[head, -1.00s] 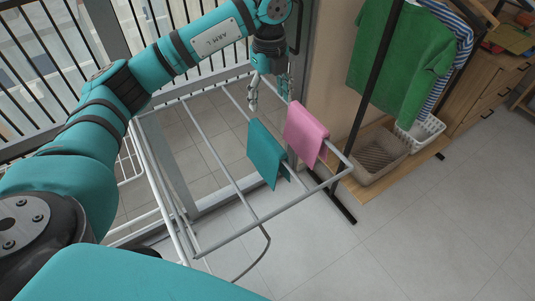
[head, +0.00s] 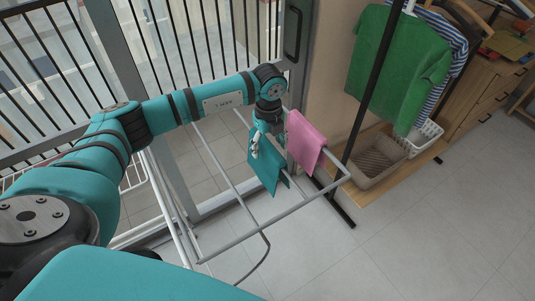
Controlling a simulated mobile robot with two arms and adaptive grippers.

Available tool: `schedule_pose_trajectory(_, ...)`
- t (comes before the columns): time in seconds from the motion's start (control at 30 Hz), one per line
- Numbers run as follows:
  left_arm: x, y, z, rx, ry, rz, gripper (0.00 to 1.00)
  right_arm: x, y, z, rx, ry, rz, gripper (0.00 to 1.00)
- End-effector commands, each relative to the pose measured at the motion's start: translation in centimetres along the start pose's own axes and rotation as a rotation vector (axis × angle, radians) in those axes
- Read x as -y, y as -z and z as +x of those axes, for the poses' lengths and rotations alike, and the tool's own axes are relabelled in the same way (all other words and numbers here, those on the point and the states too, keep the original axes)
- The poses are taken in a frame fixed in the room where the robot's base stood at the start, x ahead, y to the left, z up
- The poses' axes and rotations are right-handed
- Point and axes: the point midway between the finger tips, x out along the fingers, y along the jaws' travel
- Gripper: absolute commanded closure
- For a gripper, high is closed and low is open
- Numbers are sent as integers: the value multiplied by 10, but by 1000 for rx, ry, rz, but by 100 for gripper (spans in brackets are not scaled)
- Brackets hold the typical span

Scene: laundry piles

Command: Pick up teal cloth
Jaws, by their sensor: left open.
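The teal cloth (head: 265,173) hangs folded over a bar of the drying rack (head: 226,247). My left gripper (head: 258,150) points down at the upper part of the teal cloth and covers some of it. Its fingers look open, with pale fingertips in front of the cloth. I cannot tell whether they touch it. My right gripper is not in view.
A pink cloth (head: 305,142) hangs on the rack just right of the teal cloth, close to my left wrist. A garment stand with a green shirt (head: 398,65) stands at the right, above a beige basket (head: 376,158) and a white basket (head: 426,137). The rack's front part is bare.

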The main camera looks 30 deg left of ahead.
Motion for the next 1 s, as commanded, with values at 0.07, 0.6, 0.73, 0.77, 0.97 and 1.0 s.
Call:
schedule_pose_trajectory(0.07, -5, 3, 9, -2, -7, 0, 32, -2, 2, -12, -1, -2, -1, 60)
schedule_pose_trajectory(0.6, -6, 4, 44, -1, -1, 1, 37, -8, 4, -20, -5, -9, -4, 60)
schedule_pose_trajectory(0.73, -6, 4, 44, -1, -1, 1, 54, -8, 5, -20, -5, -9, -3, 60)
schedule_pose_trajectory(0.77, -6, 4, 44, -1, -1, 0, 58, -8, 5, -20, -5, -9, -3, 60)
schedule_pose_trajectory(0.97, -6, 4, 43, -1, -1, 0, 84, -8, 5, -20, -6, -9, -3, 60)
schedule_pose_trajectory(1.0, -6, 4, 43, -1, -1, 0, 90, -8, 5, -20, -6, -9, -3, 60)
